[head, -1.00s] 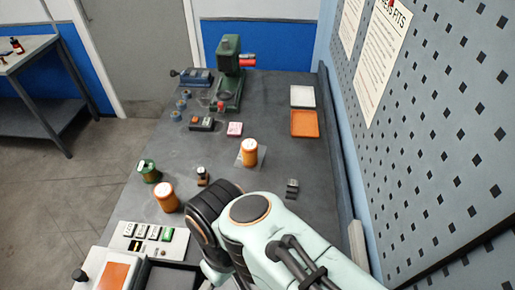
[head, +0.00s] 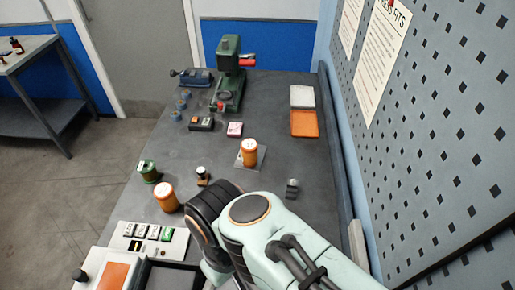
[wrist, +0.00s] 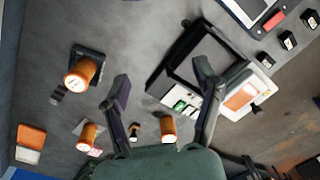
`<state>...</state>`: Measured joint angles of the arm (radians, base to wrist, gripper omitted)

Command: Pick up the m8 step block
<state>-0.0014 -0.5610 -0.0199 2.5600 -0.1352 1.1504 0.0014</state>
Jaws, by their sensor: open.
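In the wrist view a small dark block (wrist: 57,96) beside a jar appears to be the same one. My gripper (wrist: 163,76) is open and empty above the bench, its two fingers spread wide. The block lies outside the fingers, to the left in the wrist view. In the head view my arm hides the gripper.
Orange jars stand nearby: one on a pale pad (head: 249,153), one at the left (head: 165,197), and one on a dark base (wrist: 80,70) close to the block. A black-framed tray (wrist: 190,55) lies beyond the fingers. An orange tray (head: 305,123) lies at the far right.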

